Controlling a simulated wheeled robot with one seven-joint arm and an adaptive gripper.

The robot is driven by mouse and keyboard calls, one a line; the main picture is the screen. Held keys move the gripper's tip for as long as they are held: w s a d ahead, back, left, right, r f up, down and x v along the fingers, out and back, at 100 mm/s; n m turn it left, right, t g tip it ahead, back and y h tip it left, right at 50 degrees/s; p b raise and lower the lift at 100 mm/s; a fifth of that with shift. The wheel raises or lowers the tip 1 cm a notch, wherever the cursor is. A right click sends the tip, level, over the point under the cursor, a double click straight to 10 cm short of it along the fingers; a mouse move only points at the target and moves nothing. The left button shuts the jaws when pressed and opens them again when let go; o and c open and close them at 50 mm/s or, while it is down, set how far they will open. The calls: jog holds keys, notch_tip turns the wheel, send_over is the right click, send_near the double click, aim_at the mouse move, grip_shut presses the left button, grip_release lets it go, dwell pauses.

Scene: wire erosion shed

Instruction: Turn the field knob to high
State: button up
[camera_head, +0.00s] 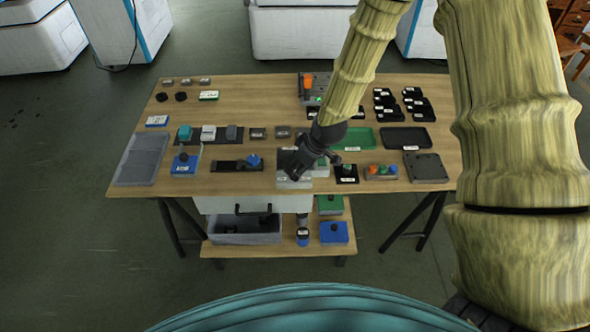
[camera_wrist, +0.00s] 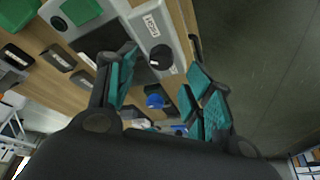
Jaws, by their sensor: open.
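A light grey box (camera_head: 294,183) stands near the front edge of the table, with a dark panel and labels too small to read. It also shows in the wrist view, where a round dark knob (camera_wrist: 161,56) with a pale mark sits on its face (camera_wrist: 180,30). I cannot read which knob is marked field, nor its setting. My gripper (camera_head: 303,166) is over this box and hides part of it. In the wrist view my gripper (camera_wrist: 165,82) is open, its teal fingers apart on either side of the knob's line of sight. I cannot tell whether they touch anything.
A black slide with a blue block (camera_head: 253,161) is on the left. A green tray (camera_head: 355,139) lies behind. The wooden front edge is near.

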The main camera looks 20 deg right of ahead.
aim_at(295, 171)
jog(key=shift+p+x, duration=0.5)
jog(key=shift+x, duration=1.7)
jog(key=shift+c, duration=0.3)
jog(key=shift+a, duration=0.1)
jog(key=c, duration=0.9)
